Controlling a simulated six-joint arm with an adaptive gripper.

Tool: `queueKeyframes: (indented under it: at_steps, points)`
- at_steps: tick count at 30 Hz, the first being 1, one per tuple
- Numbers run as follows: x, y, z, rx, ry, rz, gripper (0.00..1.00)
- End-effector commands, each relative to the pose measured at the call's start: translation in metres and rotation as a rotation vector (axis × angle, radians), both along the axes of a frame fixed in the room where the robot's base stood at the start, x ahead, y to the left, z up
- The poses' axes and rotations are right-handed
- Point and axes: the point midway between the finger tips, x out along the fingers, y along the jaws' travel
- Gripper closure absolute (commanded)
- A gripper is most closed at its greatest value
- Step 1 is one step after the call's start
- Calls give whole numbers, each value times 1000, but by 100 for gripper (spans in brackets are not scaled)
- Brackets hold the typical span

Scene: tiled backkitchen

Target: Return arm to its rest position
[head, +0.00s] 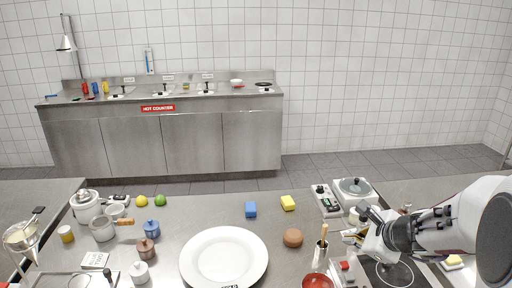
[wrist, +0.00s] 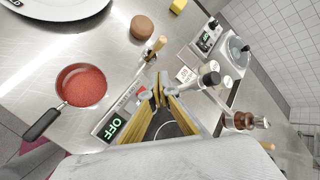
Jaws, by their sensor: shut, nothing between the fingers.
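My gripper (head: 350,238) is at the right side of the steel counter in the head view, with my white arm reaching in from the right edge. In the wrist view my gripper (wrist: 158,100) points down over the counter, its fingers together with nothing held between them.
A large white plate (head: 224,257) lies mid-counter.

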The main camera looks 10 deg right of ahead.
Motion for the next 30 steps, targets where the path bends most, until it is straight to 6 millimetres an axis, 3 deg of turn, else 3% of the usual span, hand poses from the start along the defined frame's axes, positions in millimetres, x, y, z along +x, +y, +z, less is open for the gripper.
queueKeyframes:
  at_steps: [8,21,30]
  points:
    - [-20,21,-16,-98,37,211,100]
    - [-108,83,-11,-412,92,796,100]
    - [-171,110,3,-650,116,1163,100]
